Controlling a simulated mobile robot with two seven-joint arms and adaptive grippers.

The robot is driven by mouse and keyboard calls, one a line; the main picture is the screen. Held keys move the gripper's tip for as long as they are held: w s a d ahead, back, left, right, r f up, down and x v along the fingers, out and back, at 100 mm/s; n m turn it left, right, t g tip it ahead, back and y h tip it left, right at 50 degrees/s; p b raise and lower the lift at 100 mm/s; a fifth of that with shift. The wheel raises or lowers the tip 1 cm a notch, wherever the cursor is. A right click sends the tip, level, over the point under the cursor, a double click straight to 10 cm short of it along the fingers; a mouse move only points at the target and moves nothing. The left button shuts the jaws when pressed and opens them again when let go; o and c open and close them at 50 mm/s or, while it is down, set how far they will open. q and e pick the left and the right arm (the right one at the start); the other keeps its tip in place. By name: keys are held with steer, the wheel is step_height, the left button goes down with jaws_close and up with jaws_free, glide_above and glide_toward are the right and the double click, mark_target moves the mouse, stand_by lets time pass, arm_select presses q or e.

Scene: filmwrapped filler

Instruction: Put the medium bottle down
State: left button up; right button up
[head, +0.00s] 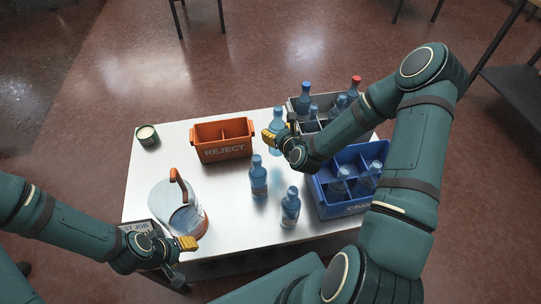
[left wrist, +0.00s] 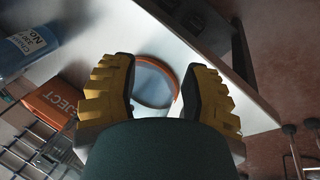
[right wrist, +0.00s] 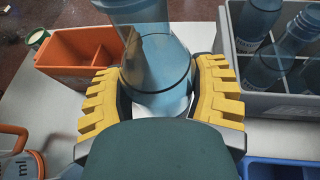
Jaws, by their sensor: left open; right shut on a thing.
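My right gripper (head: 270,136) is shut on a translucent blue bottle (head: 277,118) behind the two loose bottles. In the right wrist view this held bottle (right wrist: 155,62) stands between the yellow fingers. I cannot tell whether its base touches the table. Two other blue bottles, one left (head: 258,178) and one nearer (head: 290,208), stand upright on the table (head: 225,247). My left gripper (head: 187,243) is open at the table's front left, beside the jug (head: 163,205) with an orange handle. The left wrist view shows a round orange-edged rim (left wrist: 153,82) between its open fingers.
The orange REJECT box (head: 222,150) is left of the held bottle. A grey crate (head: 298,103) with several bottles, one red-capped, is behind right. A blue crate (head: 345,208) with bottles is at the right. A green can (head: 147,140) stands back left.

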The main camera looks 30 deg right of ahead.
arm_select(q)
steer(key=shift+w+f+b, duration=0.15)
steer(key=shift+f+b, duration=0.3)
steer(key=shift+f, duration=0.1)
steer(key=shift+w+f+b, duration=0.15)
steer(key=shift+f+b, duration=0.25)
steer(key=shift+f, duration=0.1)
arm_select(e)
step_height(320, 180, down, 7)
steer(key=shift+f, duration=0.1)
steer(key=o, duration=1.3)
